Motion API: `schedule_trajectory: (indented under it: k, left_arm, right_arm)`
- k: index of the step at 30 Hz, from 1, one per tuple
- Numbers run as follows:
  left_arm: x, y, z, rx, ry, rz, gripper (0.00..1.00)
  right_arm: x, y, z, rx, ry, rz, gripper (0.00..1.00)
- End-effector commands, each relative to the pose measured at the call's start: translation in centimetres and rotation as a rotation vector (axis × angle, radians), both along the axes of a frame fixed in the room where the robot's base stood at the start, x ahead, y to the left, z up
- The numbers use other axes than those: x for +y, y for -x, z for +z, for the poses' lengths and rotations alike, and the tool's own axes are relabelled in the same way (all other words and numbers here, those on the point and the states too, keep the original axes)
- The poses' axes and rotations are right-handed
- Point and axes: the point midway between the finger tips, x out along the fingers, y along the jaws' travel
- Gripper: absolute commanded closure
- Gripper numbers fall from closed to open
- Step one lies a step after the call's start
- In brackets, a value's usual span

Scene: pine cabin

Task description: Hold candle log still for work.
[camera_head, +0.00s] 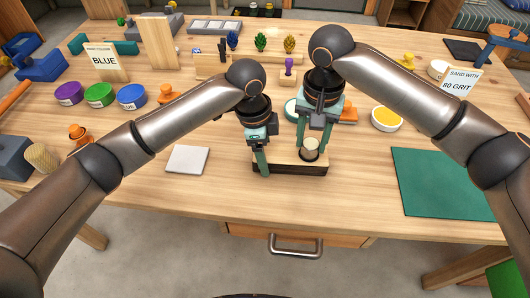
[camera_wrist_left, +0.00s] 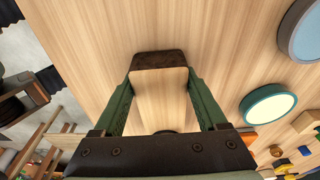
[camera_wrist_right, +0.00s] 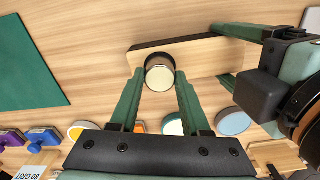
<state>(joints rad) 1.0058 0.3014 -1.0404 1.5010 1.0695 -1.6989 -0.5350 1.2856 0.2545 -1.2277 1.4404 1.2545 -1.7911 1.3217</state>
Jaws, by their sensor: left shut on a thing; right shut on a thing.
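The candle log (camera_head: 288,163) is a pale flat-topped wood block with a dark bark side, lying near the table's front edge. It also shows in the left wrist view (camera_wrist_left: 160,98) and right wrist view (camera_wrist_right: 205,55). My left gripper (camera_head: 262,168) is shut on the log's left end, a finger on each side. A round candle-like piece (camera_head: 310,148) with a cream top and dark side stands at the log's right end; it shows clearly in the right wrist view (camera_wrist_right: 160,74). My right gripper (camera_wrist_right: 160,85) is shut on this piece.
A white square pad (camera_head: 187,160) lies left of the log and a green mat (camera_head: 440,182) lies right. A yellow-filled bowl (camera_head: 386,119) and coloured tubs (camera_head: 100,95) stand farther back. A drawer handle (camera_head: 295,246) juts out below the front edge.

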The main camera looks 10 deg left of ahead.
Motion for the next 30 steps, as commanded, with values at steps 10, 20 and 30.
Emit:
schedule_trajectory:
  k: [10,20,30]
  left_arm:
    - [-0.03,-0.02,0.07,-0.001,0.001,0.000,1.00]
    - [-0.03,-0.02,0.07,-0.001,0.001,0.000,1.00]
    - [-0.04,-0.02,0.08,-0.001,0.002,0.000,1.00]
  right_arm:
    - [0.00,0.01,-0.66,0.001,-0.001,0.000,1.00]
    - [0.01,0.00,-1.08,0.001,0.000,0.000,1.00]
    - [0.02,0.00,-1.08,0.000,0.000,0.000,0.30]
